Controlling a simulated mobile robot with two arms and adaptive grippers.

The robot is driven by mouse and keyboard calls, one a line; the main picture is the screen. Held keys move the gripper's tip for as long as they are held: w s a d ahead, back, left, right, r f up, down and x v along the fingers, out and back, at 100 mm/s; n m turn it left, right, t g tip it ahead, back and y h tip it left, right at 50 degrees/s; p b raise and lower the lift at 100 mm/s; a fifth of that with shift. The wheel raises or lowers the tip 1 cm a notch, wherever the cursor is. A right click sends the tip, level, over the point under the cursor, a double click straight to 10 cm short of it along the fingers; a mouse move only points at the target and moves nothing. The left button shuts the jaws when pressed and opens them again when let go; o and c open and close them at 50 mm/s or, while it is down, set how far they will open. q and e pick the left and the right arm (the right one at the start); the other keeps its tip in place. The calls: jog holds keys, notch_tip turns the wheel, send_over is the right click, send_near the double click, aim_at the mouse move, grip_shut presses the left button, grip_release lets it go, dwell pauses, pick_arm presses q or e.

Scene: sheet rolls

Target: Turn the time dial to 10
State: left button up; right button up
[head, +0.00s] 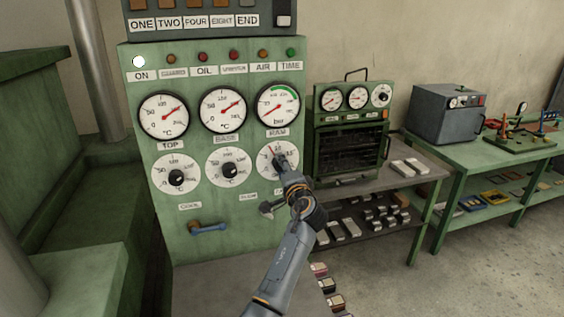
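The time dial appears to be the white round dial (264,168) at the lower right of the green panel; the label below it is mostly hidden. A thin red mark on it points to the upper left. Small numbers near its top and right are hard to read. The arm comes up from the bottom edge.
Two other white dials with black knobs (176,171) (229,171) sit left of it, below three gauges (223,110). A blue handle (208,227) and a dark handle (268,208) stick out lower down. A dark shelf table (395,176) stands right of the panel.

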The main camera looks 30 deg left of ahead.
pick_arm(q)
jog(key=shift+r+m+p, duration=0.2)
jog(key=shift+m+p, duration=1.4)
jog(key=shift+m, duration=1.2)
jog(key=o, duration=0.9)
jog(key=shift+o, duration=1.4)
jog(key=shift+a+f, duration=0.1)
jog(key=shift+f, duration=0.1)
jog(key=v, duration=1.2)
